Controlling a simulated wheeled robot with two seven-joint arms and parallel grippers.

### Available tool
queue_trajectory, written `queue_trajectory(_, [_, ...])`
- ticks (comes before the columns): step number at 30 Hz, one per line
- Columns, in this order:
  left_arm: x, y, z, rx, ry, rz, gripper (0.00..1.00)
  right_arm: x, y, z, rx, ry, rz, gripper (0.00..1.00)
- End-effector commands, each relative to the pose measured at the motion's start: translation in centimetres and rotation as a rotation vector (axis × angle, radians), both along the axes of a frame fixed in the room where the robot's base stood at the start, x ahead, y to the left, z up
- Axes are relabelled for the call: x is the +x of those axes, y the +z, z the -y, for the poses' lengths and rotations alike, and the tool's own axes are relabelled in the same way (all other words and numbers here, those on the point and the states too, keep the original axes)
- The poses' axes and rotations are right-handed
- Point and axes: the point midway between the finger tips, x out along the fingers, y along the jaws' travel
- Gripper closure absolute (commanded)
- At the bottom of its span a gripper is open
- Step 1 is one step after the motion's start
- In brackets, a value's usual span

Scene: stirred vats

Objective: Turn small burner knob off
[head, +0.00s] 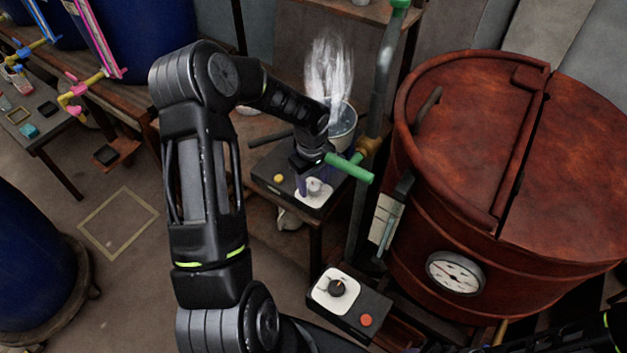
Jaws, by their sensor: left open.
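The small burner (262,172) is a dark box on a wooden stand, with a yellow button (279,178) on its front. Its knob (315,187) sits on a white plate at the front right corner. My left gripper (314,188) is open and points down at this knob, with its fingers on either side of it. I cannot tell whether the fingers touch the knob, and they partly hide it. A steaming metal pot (343,127) stands on the burner. My right gripper is out of view.
A green-handled valve (348,167) on a vertical pipe is close to my left gripper. A large red-brown vat (440,215) with a gauge fills the right. Another control box (366,300) with a black knob and red button is in front. A bench is at left.

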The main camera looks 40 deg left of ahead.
Motion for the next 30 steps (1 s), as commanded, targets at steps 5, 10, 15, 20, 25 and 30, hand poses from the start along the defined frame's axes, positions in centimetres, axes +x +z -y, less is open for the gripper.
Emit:
queue_trajectory(5, [0.0, -0.06, -0.01, 0.0, 0.0, 0.0, 0.45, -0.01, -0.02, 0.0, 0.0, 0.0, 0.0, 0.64])
queue_trajectory(10, [0.0, -0.05, -0.01, 0.0, 0.0, 0.0, 0.55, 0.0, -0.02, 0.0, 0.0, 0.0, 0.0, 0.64])
queue_trajectory(15, [-0.01, -0.04, -0.01, 0.0, 0.0, 0.0, 0.69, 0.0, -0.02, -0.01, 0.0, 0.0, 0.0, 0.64])
queue_trajectory(20, [-0.01, -0.03, 0.0, 0.0, 0.0, 0.0, 0.82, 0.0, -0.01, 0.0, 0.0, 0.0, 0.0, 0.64])
queue_trajectory(25, [0.0, -0.03, 0.0, 0.0, 0.0, 0.0, 0.96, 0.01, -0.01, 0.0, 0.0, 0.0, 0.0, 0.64])
queue_trajectory(30, [0.0, -0.02, 0.0, 0.0, 0.0, 0.0, 1.0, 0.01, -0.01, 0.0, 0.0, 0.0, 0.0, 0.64])
